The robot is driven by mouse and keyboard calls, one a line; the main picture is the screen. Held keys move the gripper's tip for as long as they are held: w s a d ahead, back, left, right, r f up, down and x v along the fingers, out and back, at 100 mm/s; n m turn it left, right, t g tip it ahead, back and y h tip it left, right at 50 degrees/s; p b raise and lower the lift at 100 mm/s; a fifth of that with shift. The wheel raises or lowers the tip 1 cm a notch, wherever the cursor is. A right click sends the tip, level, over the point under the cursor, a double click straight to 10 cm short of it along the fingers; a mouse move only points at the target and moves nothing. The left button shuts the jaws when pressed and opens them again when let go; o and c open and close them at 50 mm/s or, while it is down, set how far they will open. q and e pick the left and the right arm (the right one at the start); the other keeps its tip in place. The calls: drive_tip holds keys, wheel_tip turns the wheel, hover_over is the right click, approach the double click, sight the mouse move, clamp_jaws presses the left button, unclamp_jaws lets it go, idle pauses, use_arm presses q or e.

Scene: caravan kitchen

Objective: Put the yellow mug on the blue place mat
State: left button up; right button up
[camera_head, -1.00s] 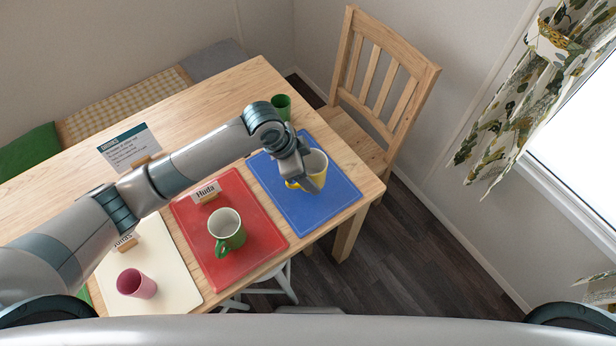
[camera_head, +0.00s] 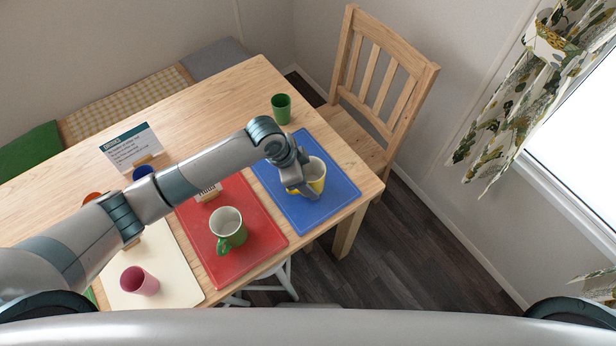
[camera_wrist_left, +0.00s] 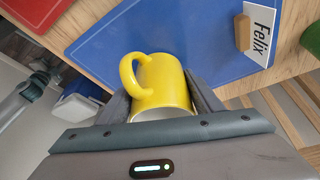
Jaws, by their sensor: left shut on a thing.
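The yellow mug (camera_head: 318,173) is over the blue place mat (camera_head: 325,212), near its middle in the head view. My left gripper (camera_head: 303,187) is shut on the mug. In the left wrist view the yellow mug (camera_wrist_left: 163,82) sits between the two fingers of the left gripper (camera_wrist_left: 160,98), its handle toward the upper left and its rim toward the camera. The blue mat (camera_wrist_left: 200,22) lies beyond it. I cannot tell whether the mug's base touches the mat. My right gripper is in neither view.
A green mug (camera_head: 228,228) stands on the red mat (camera_head: 255,200). A pink cup (camera_head: 138,281) is on the cream mat (camera_head: 170,260). A green cup (camera_head: 281,108) stands behind the blue mat. A chair (camera_head: 385,85) is at the table end.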

use_arm(q)
drive_tip(key=shift+f, duration=0.1)
drive_tip(key=o, duration=1.3)
drive_tip(key=b+v, duration=0.2)
drive_tip(key=v, duration=1)
